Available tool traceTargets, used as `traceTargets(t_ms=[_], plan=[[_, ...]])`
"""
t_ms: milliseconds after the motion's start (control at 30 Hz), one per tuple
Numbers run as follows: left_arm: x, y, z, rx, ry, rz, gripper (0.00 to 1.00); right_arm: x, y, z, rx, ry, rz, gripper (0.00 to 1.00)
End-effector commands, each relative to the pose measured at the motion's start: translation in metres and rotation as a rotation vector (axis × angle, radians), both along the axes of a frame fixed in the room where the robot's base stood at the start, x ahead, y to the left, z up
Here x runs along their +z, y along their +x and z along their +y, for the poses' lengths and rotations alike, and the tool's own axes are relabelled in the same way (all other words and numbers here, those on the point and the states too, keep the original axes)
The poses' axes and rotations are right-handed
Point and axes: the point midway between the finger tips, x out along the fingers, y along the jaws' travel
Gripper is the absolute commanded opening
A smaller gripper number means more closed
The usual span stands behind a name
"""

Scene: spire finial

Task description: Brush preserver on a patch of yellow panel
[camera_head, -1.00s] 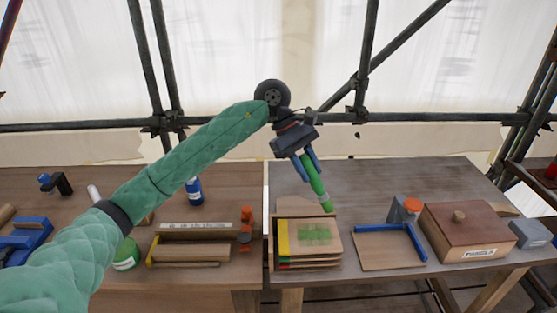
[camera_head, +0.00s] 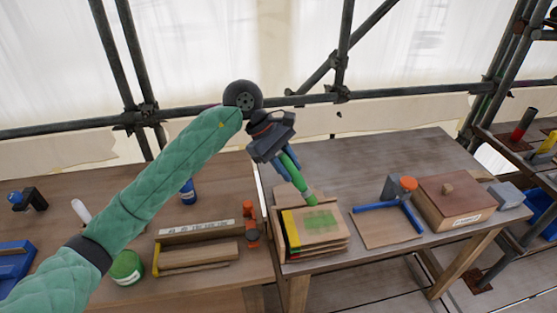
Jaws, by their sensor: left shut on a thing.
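My left gripper (camera_head: 281,167) is shut on a green brush (camera_head: 302,187), which slants down to the right. The brush's lower end is at the back edge of the top panel, by a green patch; whether it touches cannot be told. The panel (camera_head: 334,236) is pale wood with a yellow strip (camera_head: 291,230) along its left side and a green patch (camera_head: 320,221) in its middle. It lies on top of a stack of panels in a wooden holder. A green pot (camera_head: 126,267) stands on the left table, partly hidden by my left arm. My right gripper is not in view.
Right of the stack lie a board (camera_head: 385,228) with a blue bar and an orange-topped tool (camera_head: 404,187), then a lidded brown box (camera_head: 455,200). The left table holds wooden strips (camera_head: 197,253) and an orange tool (camera_head: 250,226). The right table's back is clear.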

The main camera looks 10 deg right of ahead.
Motion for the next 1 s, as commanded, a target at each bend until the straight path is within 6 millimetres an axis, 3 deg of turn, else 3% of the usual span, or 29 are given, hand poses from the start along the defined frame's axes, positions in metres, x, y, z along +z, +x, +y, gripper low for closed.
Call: traceTargets(t_ms=[233, 467, 1000], plan=[[-0.002, 0.004, 0.002, 0.03, 0.0, 0.0, 0.03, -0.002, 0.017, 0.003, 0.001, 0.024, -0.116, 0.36], [-0.007, 0.004, 0.003, 0.039, 0.0, 0.001, 0.03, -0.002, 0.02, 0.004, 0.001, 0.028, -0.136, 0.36], [-0.05, 0.004, 0.003, 0.039, 0.0, 0.001, 0.03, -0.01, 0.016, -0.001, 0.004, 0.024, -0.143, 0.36]])
